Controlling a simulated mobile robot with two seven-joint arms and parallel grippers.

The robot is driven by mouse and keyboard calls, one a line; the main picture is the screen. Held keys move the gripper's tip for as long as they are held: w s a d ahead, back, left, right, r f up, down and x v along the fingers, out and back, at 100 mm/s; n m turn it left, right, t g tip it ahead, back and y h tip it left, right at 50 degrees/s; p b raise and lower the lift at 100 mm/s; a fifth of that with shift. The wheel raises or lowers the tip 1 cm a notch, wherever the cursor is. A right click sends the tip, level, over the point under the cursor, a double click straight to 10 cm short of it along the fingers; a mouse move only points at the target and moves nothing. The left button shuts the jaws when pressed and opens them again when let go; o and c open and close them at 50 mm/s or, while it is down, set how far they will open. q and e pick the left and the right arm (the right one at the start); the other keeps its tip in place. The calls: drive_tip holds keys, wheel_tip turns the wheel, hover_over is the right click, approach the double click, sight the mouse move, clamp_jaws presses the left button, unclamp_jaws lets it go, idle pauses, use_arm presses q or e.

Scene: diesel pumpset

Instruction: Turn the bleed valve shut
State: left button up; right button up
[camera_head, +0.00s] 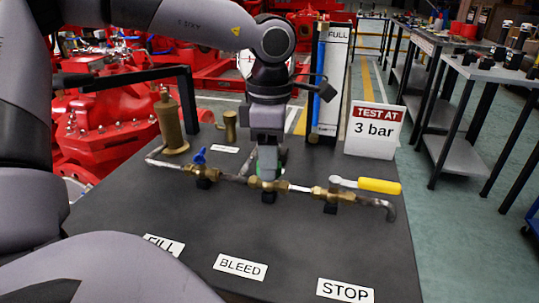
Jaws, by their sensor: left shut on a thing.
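The bleed valve (268,185) is the middle brass valve on the pipe, behind the BLEED label (240,266). My left gripper (268,170) points down from above and is shut on this handle. The handle's angle cannot be told. My right gripper is not in view.
A valve with a blue handle (200,156) stands left on the pipe, and one with a yellow lever (380,186) stands right. Behind are a brass cylinder (170,125), a FULL gauge column (332,75) and a "TEST AT 3 bar" sign (374,129). The bench front is clear except for labels.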

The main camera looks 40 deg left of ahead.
use_arm(q)
drive_tip(key=shift+w+r, duration=0.1)
drive_tip(key=o, duration=1.1)
drive_tip(key=shift+c, duration=0.2)
wheel_tip(320, 180, up, 7)
drive_tip(key=shift+r+p, duration=0.1)
drive_tip(key=shift+p, duration=0.75)
